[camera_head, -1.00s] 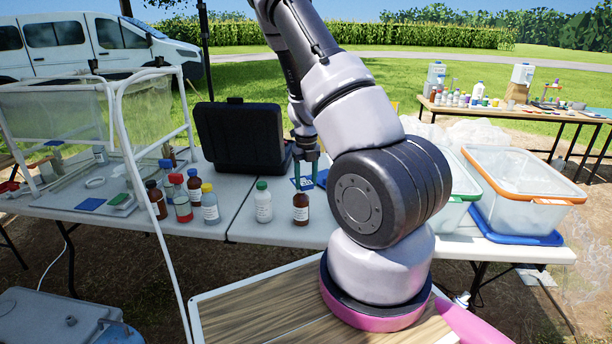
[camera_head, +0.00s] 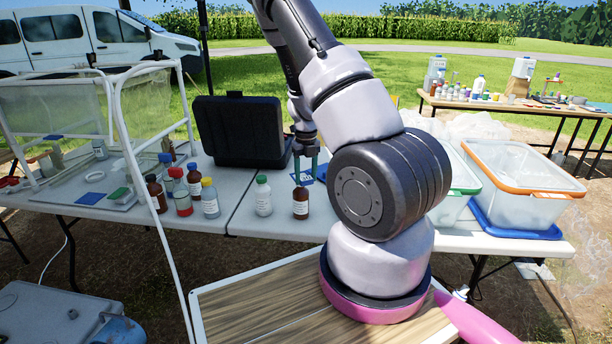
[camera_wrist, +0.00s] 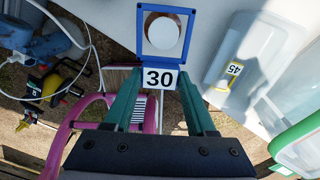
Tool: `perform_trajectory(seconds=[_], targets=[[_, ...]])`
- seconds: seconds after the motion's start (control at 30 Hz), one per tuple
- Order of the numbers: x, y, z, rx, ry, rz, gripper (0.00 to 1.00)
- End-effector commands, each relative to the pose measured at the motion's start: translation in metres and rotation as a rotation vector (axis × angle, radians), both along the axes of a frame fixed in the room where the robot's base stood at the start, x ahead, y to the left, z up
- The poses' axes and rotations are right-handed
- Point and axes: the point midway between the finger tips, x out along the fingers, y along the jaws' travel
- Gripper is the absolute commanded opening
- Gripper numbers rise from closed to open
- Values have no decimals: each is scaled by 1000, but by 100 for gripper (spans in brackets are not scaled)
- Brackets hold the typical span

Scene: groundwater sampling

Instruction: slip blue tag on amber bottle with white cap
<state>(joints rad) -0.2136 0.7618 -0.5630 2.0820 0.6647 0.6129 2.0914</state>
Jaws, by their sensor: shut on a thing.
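My gripper (camera_head: 305,172) is shut on the blue tag. In the wrist view its two teal fingers (camera_wrist: 160,82) hold the tag at a white label marked 30. The blue tag (camera_wrist: 140,36) is a square frame with an open middle. A round white cap (camera_wrist: 164,34) shows inside that opening. In the head view the amber bottle (camera_head: 300,206) stands upright on the table, just below the fingertips. The tag there is small and partly hidden, at about cap height or just above. I cannot tell whether it is around the cap or still above it.
A bottle with a green cap (camera_head: 263,198) stands just left of the amber bottle. More bottles, one with a yellow cap (camera_head: 210,200), stand further left. A black case (camera_head: 243,130) is behind. Clear bins, one orange-rimmed (camera_head: 525,172), are right. Another tag marked 45 (camera_wrist: 230,75) shows in the wrist view.

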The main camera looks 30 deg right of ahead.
Motion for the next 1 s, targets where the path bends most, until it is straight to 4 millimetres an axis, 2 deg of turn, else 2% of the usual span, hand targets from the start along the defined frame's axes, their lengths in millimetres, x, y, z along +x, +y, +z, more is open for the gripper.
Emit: perform_trajectory(seconds=[1.0], targets=[[0, 0, -31, -1, 1, 0, 25]])
